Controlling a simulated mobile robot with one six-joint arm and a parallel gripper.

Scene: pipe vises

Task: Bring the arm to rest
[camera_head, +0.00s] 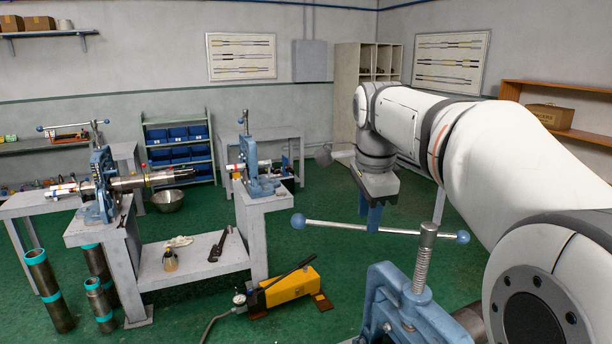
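My white arm enters from the right, reaches back into the middle of the room and bends down at the wrist. My gripper (372,215) hangs below it and points down. Its fingertips show close to the handle bar (335,226) of the nearest blue pipe vise (395,305). I cannot tell whether they touch the bar or how far apart they are. No held object can be made out. The nearest vise stands at the bottom, with its threaded screw (425,250) upright, and my arm covers part of its right side.
Two more blue vises (103,180) (250,165) stand on grey benches at the left and centre, with pipes in them. A yellow pump (285,290) lies on the green floor. Pipes (47,290) stand upright at the lower left. A shelf of blue bins (180,140) is behind.

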